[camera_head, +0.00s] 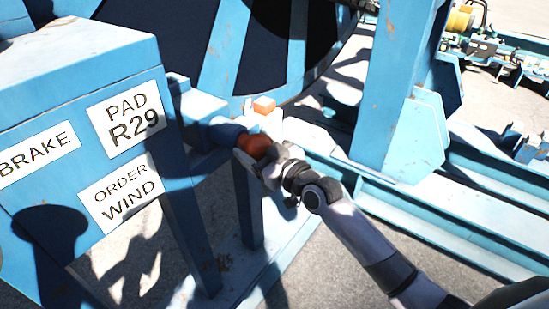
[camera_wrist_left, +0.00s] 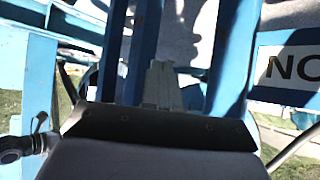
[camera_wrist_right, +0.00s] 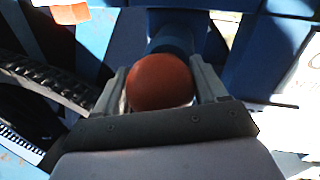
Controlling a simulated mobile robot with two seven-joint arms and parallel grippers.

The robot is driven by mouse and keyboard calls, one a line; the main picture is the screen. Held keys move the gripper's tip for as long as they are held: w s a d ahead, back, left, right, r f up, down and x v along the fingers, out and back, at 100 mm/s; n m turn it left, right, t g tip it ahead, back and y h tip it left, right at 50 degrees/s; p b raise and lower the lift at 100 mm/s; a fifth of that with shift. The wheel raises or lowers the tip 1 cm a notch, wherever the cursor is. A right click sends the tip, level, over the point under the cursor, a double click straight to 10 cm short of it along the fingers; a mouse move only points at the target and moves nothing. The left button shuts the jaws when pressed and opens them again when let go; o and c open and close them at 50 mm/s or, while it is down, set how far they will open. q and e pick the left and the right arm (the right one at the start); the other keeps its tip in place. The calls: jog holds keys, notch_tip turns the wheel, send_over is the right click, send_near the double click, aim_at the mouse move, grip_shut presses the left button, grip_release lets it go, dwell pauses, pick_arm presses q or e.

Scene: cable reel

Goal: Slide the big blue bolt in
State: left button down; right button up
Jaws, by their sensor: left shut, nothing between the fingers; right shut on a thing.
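The big blue bolt (camera_head: 222,133) lies roughly level between the blue control box's stand and the reel frame. Its end is a round orange-red knob (camera_head: 257,147). My right gripper (camera_head: 262,164) is at the knob. In the right wrist view the knob (camera_wrist_right: 160,82) sits between the two fingers of my right gripper (camera_wrist_right: 163,88), which is shut on it, and the blue shaft (camera_wrist_right: 172,45) runs away behind it. My left gripper (camera_wrist_left: 162,80) shows only in the left wrist view, shut and empty, in front of blue beams. The bolt's far end is hidden.
A blue box (camera_head: 90,110) with signs reading BRAKE, PAD R29 and ORDER WIND stands at left. A small orange block (camera_head: 264,105) sits on the frame just beyond the knob. A dark reel (camera_head: 275,45) is behind. A blue post (camera_head: 395,90) rises at right.

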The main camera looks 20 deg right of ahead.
aim_at(263, 156)
jog(key=x, duration=0.1)
jog(key=b+x, duration=0.1)
jog(key=x, duration=0.1)
jog(key=shift+w+a+f, duration=0.1)
jog(key=shift+a, duration=0.35)
jog(key=shift+r, duration=0.2)
jog(key=o, duration=1.2)
jog(key=shift+o, duration=1.1)
jog(key=shift+w+a+f, duration=0.1)
jog(key=shift+w+a, duration=0.05)
jog(key=shift+w, duration=0.05)
jog(key=shift+s, duration=0.1)
jog(key=shift+v, duration=3.55)
jog(key=shift+p, duration=0.3)
